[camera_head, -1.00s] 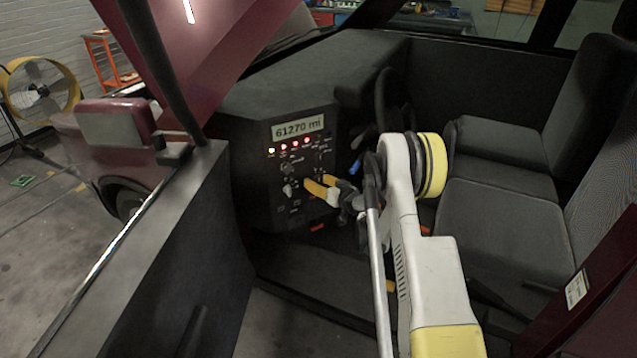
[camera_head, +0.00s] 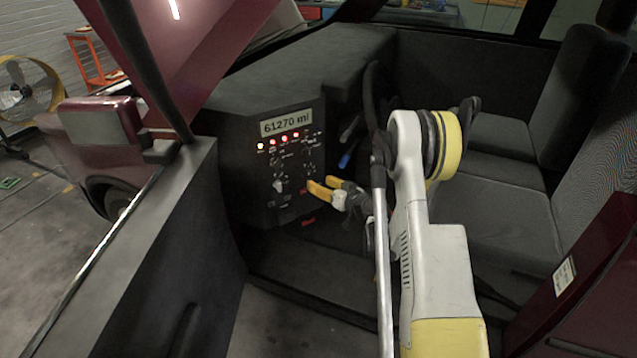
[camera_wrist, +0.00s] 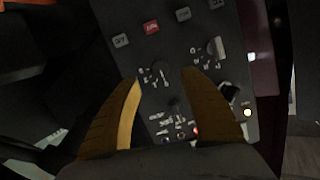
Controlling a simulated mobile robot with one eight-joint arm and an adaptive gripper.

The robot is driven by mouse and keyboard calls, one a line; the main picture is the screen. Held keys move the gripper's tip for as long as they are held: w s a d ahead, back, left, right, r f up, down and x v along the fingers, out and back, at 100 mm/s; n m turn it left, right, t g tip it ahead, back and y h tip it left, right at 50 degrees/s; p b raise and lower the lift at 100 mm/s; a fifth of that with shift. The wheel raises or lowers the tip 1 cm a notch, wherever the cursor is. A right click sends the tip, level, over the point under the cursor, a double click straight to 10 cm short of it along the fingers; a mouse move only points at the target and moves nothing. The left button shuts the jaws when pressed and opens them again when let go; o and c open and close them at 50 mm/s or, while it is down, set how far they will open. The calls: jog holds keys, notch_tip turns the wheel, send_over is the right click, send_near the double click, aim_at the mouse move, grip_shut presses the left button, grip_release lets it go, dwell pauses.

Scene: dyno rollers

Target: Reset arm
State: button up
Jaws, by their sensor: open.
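My gripper (camera_head: 326,187) has yellow fingers and is inside the vehicle cab, in front of the dark dashboard panel (camera_head: 268,160). In the wrist view the two fingers (camera_wrist: 160,95) are spread apart with nothing between them, and the panel (camera_wrist: 180,60) lies behind them. The panel carries knobs, switches, lit indicator lamps and a display (camera_head: 286,123) reading "61270 mi". A red button (camera_wrist: 151,27) shows near the top of the wrist view. Whether a fingertip touches the panel I cannot tell.
The open door (camera_head: 150,250) stands at the left, with a side mirror (camera_head: 95,125). Dark seats (camera_head: 505,200) fill the right side. A steering wheel (camera_head: 372,100) is partly hidden behind my arm. A blue-tipped lever (camera_head: 345,160) sits close to my gripper. The cab floor below is open.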

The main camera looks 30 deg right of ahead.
dwell(0.3)
jog(key=s+a+r+g, duration=0.1)
jog(key=s+a+r, duration=0.2)
jog(key=a+r, duration=0.3)
jog(key=s+a+r+n+g+y, duration=0.1)
jog(key=s+a+r+g, duration=0.15)
jog(key=a+r, duration=0.25)
jog(key=s+a+r+g, duration=0.1)
jog(key=s+a+r, duration=0.2)
jog(key=a+r, duration=0.3)
jog(key=s+a+r+g+h, duration=0.1)
jog(key=s+a+g, duration=0.1)
jog(key=s, duration=1.2)
jog(key=s+a+r+g+h, duration=0.1)
jog(key=s+a, duration=0.3)
jog(key=s, duration=0.9)
jog(key=shift+s+a+g+h, duration=0.25)
jog(key=shift+s+g+h, duration=0.1)
jog(key=shift+h, duration=0.25)
jog(key=shift+f, duration=0.1)
